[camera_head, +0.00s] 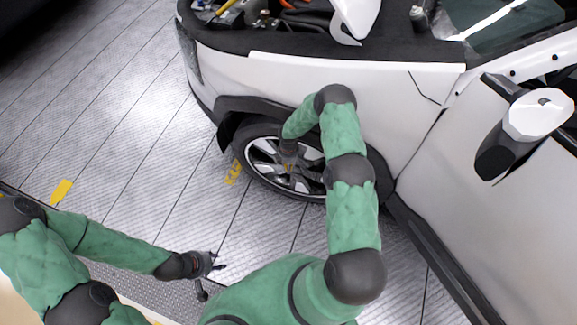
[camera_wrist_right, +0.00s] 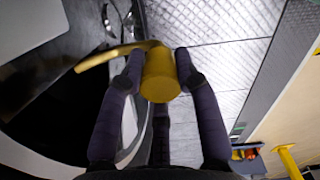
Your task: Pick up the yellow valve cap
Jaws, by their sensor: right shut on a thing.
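The yellow valve cap (camera_wrist_right: 160,78) is a short cylinder with a curved arm reaching to the left, in the right wrist view. My right gripper (camera_wrist_right: 157,68) is shut on it, with dark fingers on both sides of the cylinder. In the head view my right gripper (camera_head: 289,160) is in front of the car's front wheel, and the cap there is too small to make out clearly. I cannot tell whether the cap touches anything besides the fingers. My left gripper (camera_head: 212,272) is open and empty over the grey floor, at the lower left.
The white car (camera_head: 340,95) with its open engine bay (camera_head: 270,18) fills the upper right. Its front wheel (camera_head: 262,160) is close to my right arm. A side mirror (camera_head: 537,115) sticks out at the right. The floor (camera_head: 120,130) at left is mostly clear.

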